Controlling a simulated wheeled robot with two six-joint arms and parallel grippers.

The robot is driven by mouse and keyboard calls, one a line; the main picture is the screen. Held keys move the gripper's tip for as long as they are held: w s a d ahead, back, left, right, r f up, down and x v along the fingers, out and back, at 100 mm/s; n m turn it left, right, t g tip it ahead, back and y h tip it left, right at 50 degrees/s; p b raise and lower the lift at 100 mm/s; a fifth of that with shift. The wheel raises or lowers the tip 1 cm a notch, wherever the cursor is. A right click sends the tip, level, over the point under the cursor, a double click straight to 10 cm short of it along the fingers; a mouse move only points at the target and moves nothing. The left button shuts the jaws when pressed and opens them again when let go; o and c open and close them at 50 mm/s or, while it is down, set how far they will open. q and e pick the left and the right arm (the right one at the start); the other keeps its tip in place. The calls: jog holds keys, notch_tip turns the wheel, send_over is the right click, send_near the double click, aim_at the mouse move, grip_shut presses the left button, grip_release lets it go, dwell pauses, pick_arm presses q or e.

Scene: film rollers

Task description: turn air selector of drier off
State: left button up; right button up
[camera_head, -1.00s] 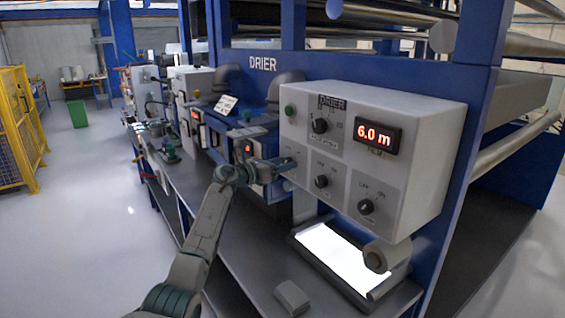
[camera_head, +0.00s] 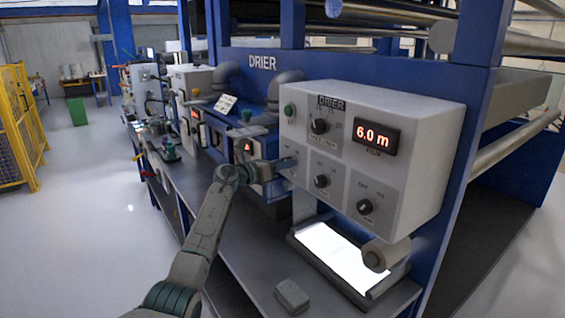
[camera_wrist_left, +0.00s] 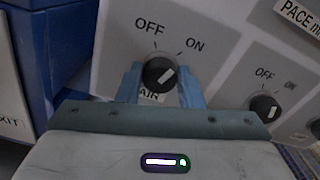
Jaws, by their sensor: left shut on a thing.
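The drier's control box (camera_head: 425,175) is grey, with a red 6.0 m display. Its air selector (camera_wrist_left: 159,70) is a black round knob with a white mark, under OFF and ON and above the label AIR. The mark slants toward the upper right, on the ON side. My left gripper (camera_head: 287,163) reaches the left side of the box front. In the wrist view its blue fingers (camera_wrist_left: 161,88) stand on both sides of the knob, shut on it. My right gripper is not in view.
Other knobs sit close by: a second OFF/ON knob (camera_wrist_left: 264,107) to the right, plus a top knob (camera_head: 319,126) and a lower right knob (camera_head: 365,207). A lit white panel (camera_head: 335,255) and a grey block (camera_head: 291,295) lie below.

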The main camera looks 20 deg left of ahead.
pick_arm(q)
jog(key=shift+n+p, duration=4.15)
jog(key=shift+n, duration=1.05)
jog(key=shift+f, duration=0.1)
jog(key=o, duration=1)
jog(key=shift+a, duration=0.1)
jog(key=shift+c, duration=0.2)
jog(key=shift+a, duration=0.1)
